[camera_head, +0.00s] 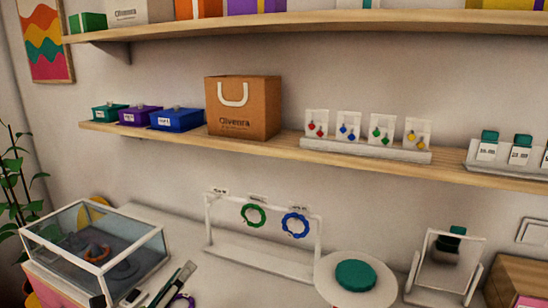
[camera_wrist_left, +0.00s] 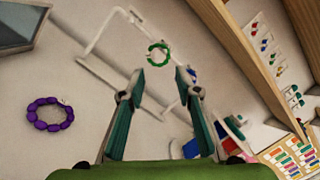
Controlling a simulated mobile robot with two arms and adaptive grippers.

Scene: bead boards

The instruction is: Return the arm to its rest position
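My left gripper (camera_head: 180,276) shows low in the head view, above the counter and to the right of the glass case. In the left wrist view its two teal fingers (camera_wrist_left: 160,76) are apart, with nothing held between them. Beyond the tips, a green bracelet (camera_wrist_left: 158,54) hangs on the white rack; it also shows in the head view (camera_head: 253,215), apart from the gripper. A purple bead bracelet (camera_wrist_left: 50,113) lies on the counter, partly cut off at the bottom of the head view (camera_head: 182,300). My right gripper is in neither view.
A glass-topped case (camera_head: 130,240) stands at the left. A white rack (camera_head: 260,258) also holds a blue bracelet (camera_head: 295,224). A round stand with a green pad (camera_head: 355,275) and a small mirror (camera_head: 447,260) stand at the right. A wooden shelf (camera_head: 290,150) runs above the counter.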

